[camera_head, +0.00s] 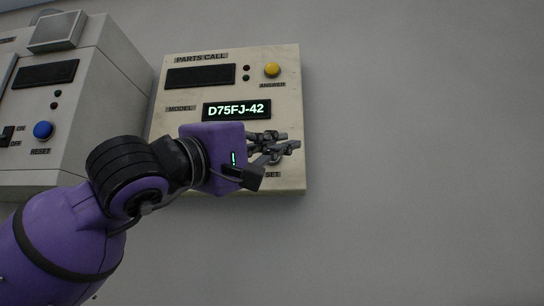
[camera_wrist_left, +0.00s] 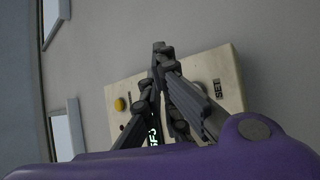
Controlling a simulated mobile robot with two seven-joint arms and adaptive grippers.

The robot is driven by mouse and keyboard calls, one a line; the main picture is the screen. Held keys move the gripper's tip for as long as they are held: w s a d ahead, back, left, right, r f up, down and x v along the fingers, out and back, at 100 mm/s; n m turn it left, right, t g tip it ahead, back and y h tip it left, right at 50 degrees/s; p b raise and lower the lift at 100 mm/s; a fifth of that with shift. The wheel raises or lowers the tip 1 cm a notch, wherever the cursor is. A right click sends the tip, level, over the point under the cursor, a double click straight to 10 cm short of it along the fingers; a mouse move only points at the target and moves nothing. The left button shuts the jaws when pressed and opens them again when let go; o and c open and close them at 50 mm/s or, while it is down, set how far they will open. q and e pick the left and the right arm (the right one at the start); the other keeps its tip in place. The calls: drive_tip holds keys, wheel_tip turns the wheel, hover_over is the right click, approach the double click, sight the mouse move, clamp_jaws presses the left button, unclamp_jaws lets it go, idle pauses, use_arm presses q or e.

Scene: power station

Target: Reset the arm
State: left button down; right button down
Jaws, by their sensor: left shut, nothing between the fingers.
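My left arm comes in from the lower left in the head view, with a purple wrist and a dark grey gripper (camera_head: 294,142). The left gripper is shut and empty, in front of the lower right part of the cream parts call panel (camera_head: 288,95). In the left wrist view the closed fingertips (camera_wrist_left: 160,48) point over the panel (camera_wrist_left: 228,66). I cannot tell whether they touch it. The gripper covers part of the panel's lower area, where only "SET" of a label shows. My right gripper is not in view.
The panel has a yellow answer button (camera_head: 271,70) and a lit display (camera_head: 236,110) reading D75FJ-42. A second control box (camera_head: 95,95) at the left has a blue reset button (camera_head: 43,130) and an on/off switch (camera_head: 7,136). The wall right of the panel is bare.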

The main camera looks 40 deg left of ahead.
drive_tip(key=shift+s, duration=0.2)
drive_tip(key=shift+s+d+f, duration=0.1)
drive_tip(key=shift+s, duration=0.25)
